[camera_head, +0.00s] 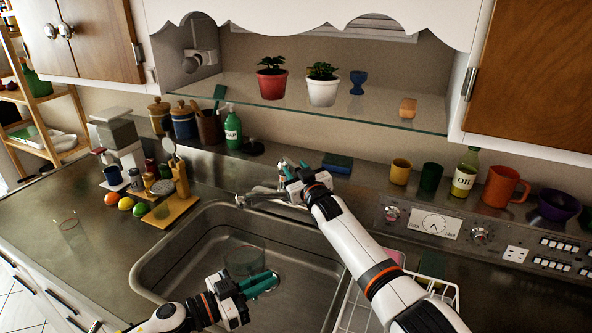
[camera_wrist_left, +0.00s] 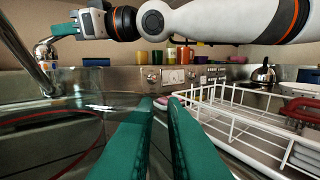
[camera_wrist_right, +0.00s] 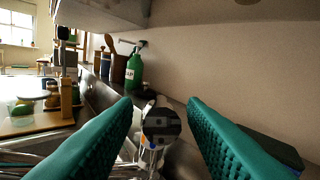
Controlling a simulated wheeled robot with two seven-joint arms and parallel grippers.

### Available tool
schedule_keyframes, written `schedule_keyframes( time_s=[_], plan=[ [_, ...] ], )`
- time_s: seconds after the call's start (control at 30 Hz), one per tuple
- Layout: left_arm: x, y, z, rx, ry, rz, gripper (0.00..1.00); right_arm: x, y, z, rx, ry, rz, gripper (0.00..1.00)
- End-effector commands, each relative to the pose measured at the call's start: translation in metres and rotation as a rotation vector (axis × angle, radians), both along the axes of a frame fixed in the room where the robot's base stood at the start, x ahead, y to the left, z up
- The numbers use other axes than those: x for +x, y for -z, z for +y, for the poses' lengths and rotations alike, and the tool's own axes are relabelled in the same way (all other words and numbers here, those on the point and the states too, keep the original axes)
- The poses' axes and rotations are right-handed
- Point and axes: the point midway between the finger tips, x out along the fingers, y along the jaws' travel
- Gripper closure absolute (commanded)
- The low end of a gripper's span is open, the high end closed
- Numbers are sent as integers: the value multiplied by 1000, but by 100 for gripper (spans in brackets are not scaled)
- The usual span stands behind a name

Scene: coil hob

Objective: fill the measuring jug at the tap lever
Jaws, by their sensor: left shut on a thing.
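The clear measuring jug (camera_head: 240,254) is in the sink basin, below the tap. My left gripper (camera_head: 268,284) is shut on it at its near side; the jug's clear wall is hard to make out in the left wrist view. I cannot tell any water in it. The metal tap (camera_head: 262,196) stands at the sink's back edge with its spout over the basin. My right gripper (camera_head: 290,168) is at the top of the tap. In the right wrist view its green fingers are apart, with the tap's lever top (camera_wrist_right: 160,122) between and beyond them.
The steel sink (camera_head: 165,262) surrounds the jug. A white wire rack (camera_wrist_left: 225,115) stands at its right. A glass shelf (camera_head: 330,112) hangs above. A clear glass (camera_head: 70,232) stands on the left counter.

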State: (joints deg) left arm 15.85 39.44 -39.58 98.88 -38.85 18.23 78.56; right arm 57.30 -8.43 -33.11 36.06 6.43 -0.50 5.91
Motion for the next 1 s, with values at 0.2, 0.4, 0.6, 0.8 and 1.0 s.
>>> schedule_keyframes(
  time_s=[0.2, 0.4, 0.6, 0.8, 1.0],
  plan=[
    [0, -1, 0, 0, 0, -1, 100, 5, -1, 2, -3, 1, -1, 62],
    [0, -1, 0, 0, 0, -1, 100, 6, -1, 3, -2, 1, -1, 62],
    [0, -1, 0, 0, 0, -1, 100, 6, -1, 2, -2, 1, -1, 75],
    [0, -1, 0, 0, 0, -1, 100, 6, 0, 2, -2, 1, -1, 100],
    [0, -1, 0, 0, 0, -1, 100, 6, -1, 2, -4, 1, 2, 100]
  ],
)
